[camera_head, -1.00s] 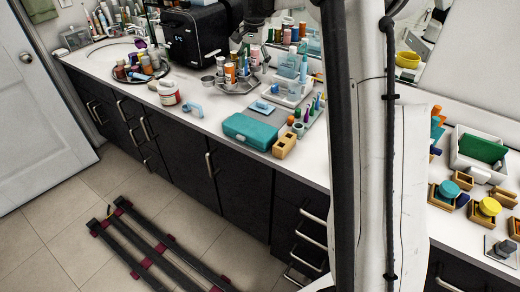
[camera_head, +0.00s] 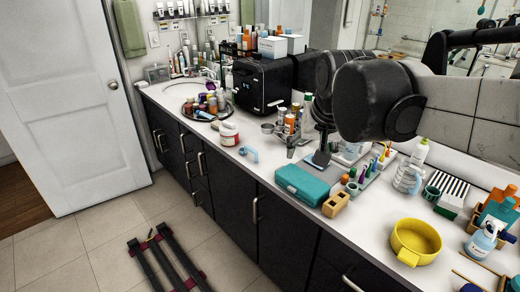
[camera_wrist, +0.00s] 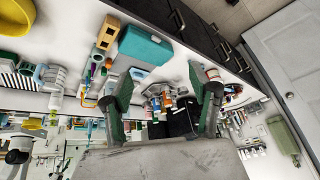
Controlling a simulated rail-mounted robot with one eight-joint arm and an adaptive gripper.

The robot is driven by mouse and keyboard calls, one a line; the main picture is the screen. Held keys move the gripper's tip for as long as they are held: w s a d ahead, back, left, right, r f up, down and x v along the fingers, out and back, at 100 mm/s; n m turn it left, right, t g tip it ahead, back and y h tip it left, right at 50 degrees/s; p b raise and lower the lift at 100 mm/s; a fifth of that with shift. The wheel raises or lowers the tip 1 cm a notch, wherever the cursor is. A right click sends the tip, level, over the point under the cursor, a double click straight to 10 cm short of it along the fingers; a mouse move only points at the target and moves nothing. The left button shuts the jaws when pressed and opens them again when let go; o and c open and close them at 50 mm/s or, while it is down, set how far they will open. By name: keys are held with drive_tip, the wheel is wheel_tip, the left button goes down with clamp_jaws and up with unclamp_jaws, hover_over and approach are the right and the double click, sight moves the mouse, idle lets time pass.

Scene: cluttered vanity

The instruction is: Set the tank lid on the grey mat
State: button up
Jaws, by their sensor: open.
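A flat blue-grey square piece, likely the tank lid (camera_head: 318,160), lies on the white counter behind the teal box (camera_head: 302,185). It is partly covered by my gripper, and I cannot identify it for certain. It also seems to show in the wrist view (camera_wrist: 138,74), beside the left finger. My gripper (camera_head: 321,147) points down just above or at this piece; I cannot tell whether they touch. In the wrist view its two fingers (camera_wrist: 166,92) are wide apart with nothing held between them.
A wooden block (camera_head: 335,204) stands right of the teal box. Several small bottles crowd a grey tray (camera_head: 368,182) nearby. A black appliance (camera_head: 262,88) stands behind left. A yellow bowl (camera_head: 415,242) is at the right. The counter front near the light-blue handle (camera_head: 248,152) is clear.

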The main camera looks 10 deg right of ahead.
drive_tip(key=s+a+f+n+t, duration=0.2)
drive_tip(key=s+f, duration=0.5)
drive_tip(key=s, duration=0.5)
drive_tip(key=shift+s+a+n, duration=0.25)
drive_tip(key=shift+a+n, duration=0.35)
drive_tip(key=shift+a, duration=0.2)
drive_tip(key=shift+r, duration=0.1)
